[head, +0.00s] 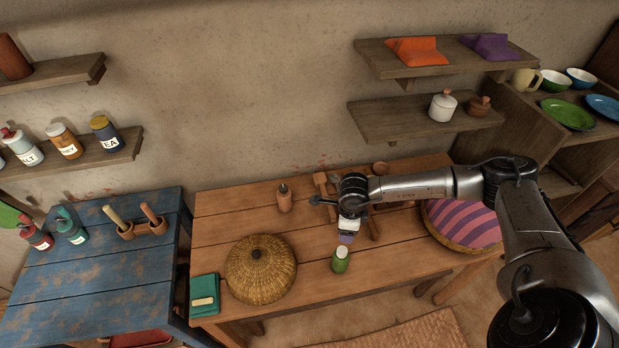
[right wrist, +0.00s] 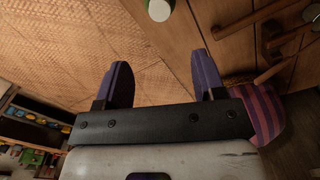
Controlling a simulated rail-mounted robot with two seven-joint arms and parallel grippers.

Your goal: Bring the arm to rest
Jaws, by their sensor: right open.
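My right arm reaches in from the right in the head view and extends over the wooden table (head: 215,230). My right gripper (head: 346,238) hangs above the table, just behind a green jar with a pale top (head: 340,262) in the picture. The right wrist view shows the gripper's two purple fingers (right wrist: 162,78) spread apart with nothing between them. The same jar appears at the top edge there (right wrist: 159,10), clear of the fingers. My left gripper is in neither view.
On the table are a lidded woven basket (head: 260,270), a green cloth or book (head: 204,295), a small brown bottle (head: 284,198), wooden utensils and a round basket with striped purple cloth (head: 463,221). Shelves (head: 420,118) stand out from the wall behind. A blue table (head: 100,275) is left.

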